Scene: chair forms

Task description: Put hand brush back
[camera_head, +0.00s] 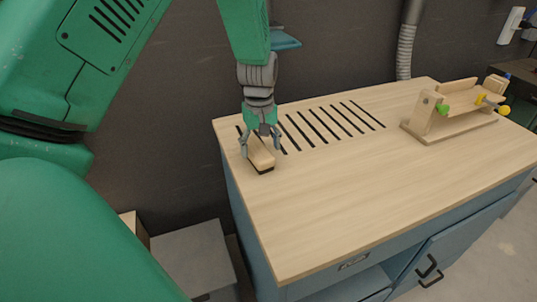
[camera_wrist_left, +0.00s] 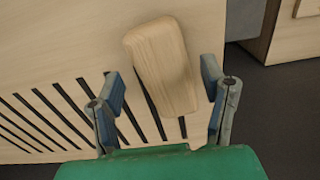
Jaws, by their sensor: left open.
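The hand brush (camera_head: 261,154) has a pale wooden back and a dark underside. It lies on the workbench top (camera_head: 350,190) near its left edge, by the slots. My left gripper (camera_head: 260,141) is open directly above the brush, with its fingers pointing down. In the left wrist view the brush (camera_wrist_left: 162,65) lies between the two spread fingers of the left gripper (camera_wrist_left: 163,90), with gaps on both sides. My right gripper does not show.
A row of dark slots (camera_head: 330,122) runs along the back of the bench. A wooden jig (camera_head: 452,112) with green and yellow knobs stands at the right. A grey hose (camera_head: 405,50) rises behind the bench. The front of the top is clear.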

